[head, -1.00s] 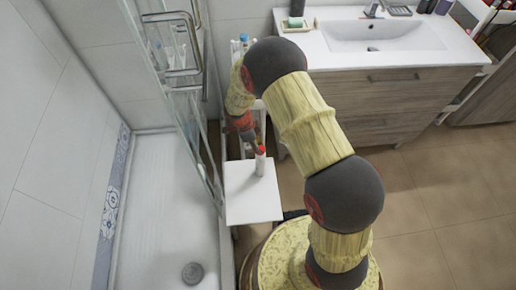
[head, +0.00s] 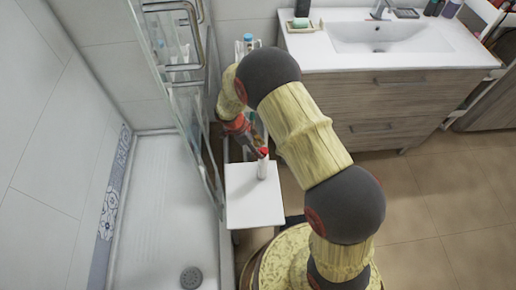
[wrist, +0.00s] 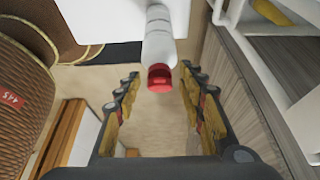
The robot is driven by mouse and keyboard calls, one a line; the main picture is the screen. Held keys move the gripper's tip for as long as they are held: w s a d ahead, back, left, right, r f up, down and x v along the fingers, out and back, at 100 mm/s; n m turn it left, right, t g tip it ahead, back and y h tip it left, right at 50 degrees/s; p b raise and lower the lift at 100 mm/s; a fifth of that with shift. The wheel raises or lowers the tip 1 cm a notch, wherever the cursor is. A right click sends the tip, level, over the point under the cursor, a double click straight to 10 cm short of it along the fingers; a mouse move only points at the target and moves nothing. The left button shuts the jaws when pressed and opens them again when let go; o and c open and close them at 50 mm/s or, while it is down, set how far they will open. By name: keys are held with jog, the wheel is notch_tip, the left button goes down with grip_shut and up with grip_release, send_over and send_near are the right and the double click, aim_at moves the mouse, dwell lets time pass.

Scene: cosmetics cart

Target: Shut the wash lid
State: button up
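In the head view my gripper (head: 254,143) is just behind and above the lid, partly hidden by my arm. I cannot tell how far the lid is closed.
A glass shower screen (head: 178,90) with metal handles stands close on the left, beside the shower tray (head: 160,220). A washbasin cabinet (head: 390,95) is at the back right. Other bottles (head: 248,42) stand behind my arm. Floor at right is clear.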

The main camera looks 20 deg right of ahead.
dwell(0.3)
notch_tip(320, 180, up, 10)
jog(key=shift+r, duration=0.1)
dwell(0.4)
jog(key=shift+c, duration=0.2)
